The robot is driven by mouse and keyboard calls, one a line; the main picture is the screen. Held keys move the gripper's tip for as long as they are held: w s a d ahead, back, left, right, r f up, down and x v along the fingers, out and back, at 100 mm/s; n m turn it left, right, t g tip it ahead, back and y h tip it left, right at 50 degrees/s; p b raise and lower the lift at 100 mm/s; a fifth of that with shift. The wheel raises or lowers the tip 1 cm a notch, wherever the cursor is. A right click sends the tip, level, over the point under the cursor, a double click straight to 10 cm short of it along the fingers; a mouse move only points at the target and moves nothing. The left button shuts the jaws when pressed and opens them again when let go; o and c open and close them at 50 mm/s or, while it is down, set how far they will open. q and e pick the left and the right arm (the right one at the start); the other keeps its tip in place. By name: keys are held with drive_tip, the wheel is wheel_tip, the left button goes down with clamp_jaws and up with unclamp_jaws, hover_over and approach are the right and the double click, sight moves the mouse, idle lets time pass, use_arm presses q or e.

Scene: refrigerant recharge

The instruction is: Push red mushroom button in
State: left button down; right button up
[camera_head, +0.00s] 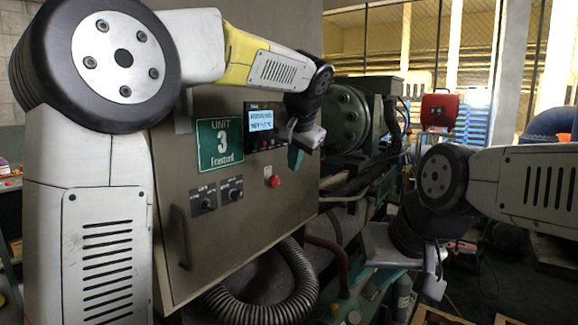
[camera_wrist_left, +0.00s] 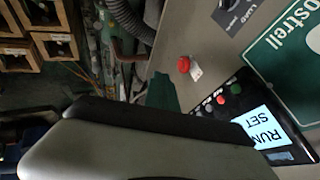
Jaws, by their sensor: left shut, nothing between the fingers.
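The red mushroom button (camera_head: 274,181) sits on the front of the grey control panel (camera_head: 235,230), low on its right side. It also shows in the left wrist view (camera_wrist_left: 184,64), with a small pale tag beside it. My left gripper (camera_head: 295,158) is shut and empty. Its green fingertips point down, above and to the right of the button in the head view. In the left wrist view the fingertips (camera_wrist_left: 162,92) appear close to the button but apart from it. My right gripper (camera_head: 432,280) hangs low at the right, away from the panel; its fingers are unclear.
The panel carries a lit display (camera_head: 261,120), a green "Unit 3" sign (camera_head: 220,144) and two dark knobs (camera_head: 218,196). A ribbed hose (camera_head: 290,295) curves below it. Green machinery (camera_head: 345,115) stands behind the panel's right edge. A red box (camera_head: 439,110) stands further back.

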sight(273, 181)
use_arm(q)
drive_tip(key=w+a+f, duration=0.3)
drive_tip(key=w+f, duration=0.3)
drive_tip(key=w, duration=0.1)
drive_tip(key=shift+w+a+f, duration=0.25)
drive_tip(key=shift+w+f, duration=0.05)
